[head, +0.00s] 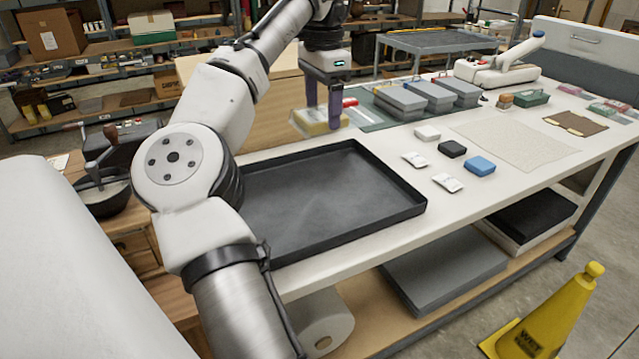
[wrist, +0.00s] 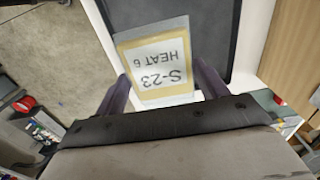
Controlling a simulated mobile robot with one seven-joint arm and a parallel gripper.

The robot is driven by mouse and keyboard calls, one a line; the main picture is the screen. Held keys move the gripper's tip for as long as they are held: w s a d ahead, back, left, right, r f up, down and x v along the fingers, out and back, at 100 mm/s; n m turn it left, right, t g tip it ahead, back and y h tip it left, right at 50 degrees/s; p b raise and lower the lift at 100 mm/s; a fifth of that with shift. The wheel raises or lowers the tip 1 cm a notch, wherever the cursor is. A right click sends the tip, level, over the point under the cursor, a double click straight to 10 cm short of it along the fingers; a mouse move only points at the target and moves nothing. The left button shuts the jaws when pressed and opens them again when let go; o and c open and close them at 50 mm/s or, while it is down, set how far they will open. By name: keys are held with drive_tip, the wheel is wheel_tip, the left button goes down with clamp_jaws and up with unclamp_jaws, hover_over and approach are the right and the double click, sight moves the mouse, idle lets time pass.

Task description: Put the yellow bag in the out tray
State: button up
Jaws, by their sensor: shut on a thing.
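My gripper (head: 325,116) is shut on the yellow bag (head: 313,123), above the table at the far side of the black tray. In the wrist view the bag (wrist: 158,62) sits between the two fingers of my gripper (wrist: 164,88). It is flat and clear-edged, with a yellow border and a white label reading "S-23 HEAT 6". A large, shallow black tray (head: 335,205) lies empty on the near end of the table; no marking shows on it. Its dark floor also shows in the wrist view (wrist: 228,40), behind the bag. My arm covers its left part.
Right of the tray are white packets (head: 447,182), a blue box (head: 480,165) and a black box (head: 452,149). Grey lidded boxes (head: 400,101) stand farther back on the white table (head: 400,230). A yellow wet-floor cone (head: 550,315) stands on the floor at right.

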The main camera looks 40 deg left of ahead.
drive_tip(key=shift+w+a, duration=0.15)
drive_tip(key=shift+w, duration=0.1)
drive_tip(key=shift+w+f, duration=0.1)
drive_tip(key=shift+f, duration=0.25)
wheel_tip(320, 180, down, 14)
drive_tip(key=shift+f+b, duration=0.15)
drive_tip(key=shift+b, duration=0.8)
drive_tip(key=shift+f, duration=2.4)
drive_tip(key=o, duration=1.1)
drive_tip(key=shift+f, duration=0.1)
drive_tip(key=shift+c, duration=0.2)
wheel_tip(320, 180, up, 12)
